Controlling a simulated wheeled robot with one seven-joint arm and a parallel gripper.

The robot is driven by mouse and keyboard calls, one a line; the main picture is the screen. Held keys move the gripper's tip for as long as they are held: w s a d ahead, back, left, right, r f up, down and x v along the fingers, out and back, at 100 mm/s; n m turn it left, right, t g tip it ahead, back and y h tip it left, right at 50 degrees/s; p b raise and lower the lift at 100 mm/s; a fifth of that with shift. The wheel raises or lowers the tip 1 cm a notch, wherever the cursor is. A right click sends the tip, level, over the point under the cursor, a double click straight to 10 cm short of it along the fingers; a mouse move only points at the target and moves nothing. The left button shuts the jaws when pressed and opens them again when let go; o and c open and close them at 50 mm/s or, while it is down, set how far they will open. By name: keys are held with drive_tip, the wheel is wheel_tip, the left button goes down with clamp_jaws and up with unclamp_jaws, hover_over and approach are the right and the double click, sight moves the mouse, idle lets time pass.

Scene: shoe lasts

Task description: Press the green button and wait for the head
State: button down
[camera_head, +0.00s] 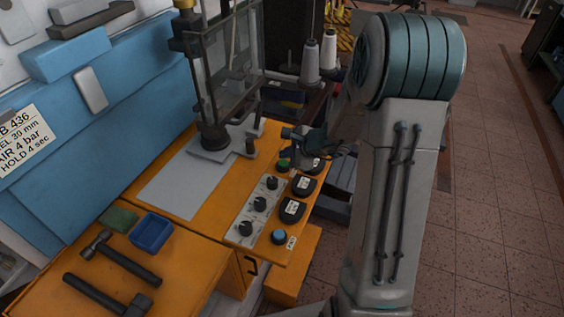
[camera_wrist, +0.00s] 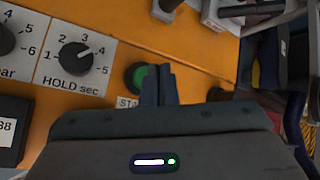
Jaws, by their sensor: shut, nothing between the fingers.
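The green button (camera_head: 283,163) sits on the orange bench top, at the far end of the knob panel. It also shows in the wrist view (camera_wrist: 138,76), partly covered by my fingers, beside a partly hidden label. My gripper (camera_head: 290,160) is shut and empty, with its fingertips (camera_wrist: 158,72) over or right beside the button's right part. I cannot tell whether they touch it or whether it is pressed. The press head (camera_head: 213,136) stands inside a clear guard frame, above a grey base plate (camera_head: 208,155); any gap beneath it is hard to make out.
Hammers (camera_head: 121,258), a blue tray (camera_head: 151,232) and a green pad (camera_head: 118,219) lie at front left. Thread cones (camera_head: 311,62) stand behind.

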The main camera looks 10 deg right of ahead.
sight(286, 164)
drive_tip(key=shift+f, duration=0.2)
drive_tip(key=shift+f+b, duration=0.3)
drive_tip(key=shift+b, duration=0.4)
drive_tip(key=shift+f+b, duration=0.45)
drive_tip(key=shift+b, duration=0.2)
idle(0.4)
drive_tip(key=shift+r, duration=0.1)
drive_tip(key=shift+r+p, duration=0.6)
drive_tip(key=shift+r, duration=0.2)
drive_tip(key=shift+r+p, duration=1.9)
drive_tip(key=shift+r, duration=0.7)
drive_tip(key=shift+f, duration=0.1)
